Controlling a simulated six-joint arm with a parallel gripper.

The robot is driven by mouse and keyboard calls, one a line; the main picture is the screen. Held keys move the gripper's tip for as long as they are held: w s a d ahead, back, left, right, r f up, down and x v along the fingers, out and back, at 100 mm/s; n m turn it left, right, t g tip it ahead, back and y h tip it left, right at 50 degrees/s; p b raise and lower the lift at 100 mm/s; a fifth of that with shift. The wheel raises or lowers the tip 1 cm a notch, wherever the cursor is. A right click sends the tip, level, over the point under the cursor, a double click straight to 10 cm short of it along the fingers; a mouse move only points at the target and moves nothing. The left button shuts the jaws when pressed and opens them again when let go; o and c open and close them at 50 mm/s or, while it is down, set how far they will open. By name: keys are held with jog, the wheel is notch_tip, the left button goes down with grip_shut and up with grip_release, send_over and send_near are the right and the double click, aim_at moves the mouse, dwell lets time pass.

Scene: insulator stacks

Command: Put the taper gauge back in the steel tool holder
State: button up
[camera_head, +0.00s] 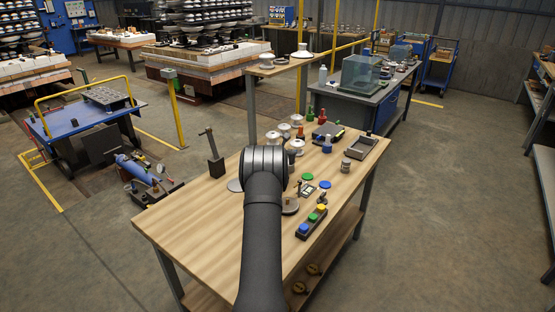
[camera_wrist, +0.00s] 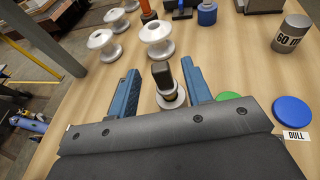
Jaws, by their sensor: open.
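My gripper (camera_wrist: 162,78) is open, its two blue fingers apart. Between the fingers in the wrist view stands an upright piece with a black block-like top (camera_wrist: 161,74), a brass-coloured band and a pale round base; it may be the taper gauge, but I cannot be sure. Neither finger clearly touches it. My arm hides this spot in the head view. A grey cylinder (camera_wrist: 292,33) marked "60 m" stands at the upper right; it also shows in the head view (camera_head: 346,166). I cannot tell whether it is the steel tool holder.
Pale spool-shaped insulators (camera_wrist: 157,39) stand beyond the fingers. A dark post on a block (camera_head: 215,164) stands at left. The bench's near left is clear.

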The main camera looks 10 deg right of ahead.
jog(key=v, duration=1.4)
jog(key=shift+s+a, duration=0.2)
jog(key=shift+s, duration=0.1)
jog(key=shift+w, duration=0.1)
jog(key=x, duration=1.6)
jog(key=shift+w+d, duration=0.25)
jog(key=shift+d, duration=0.05)
jog(key=shift+w+d+f, duration=0.1)
jog(key=shift+w+f, duration=0.05)
jog(key=shift+w+r, duration=0.1)
jog(key=shift+r, duration=1.8)
dwell(0.8)
notch_tip(320, 180, down, 4)
jog(key=shift+r, duration=0.25)
jog(key=v, duration=1.1)
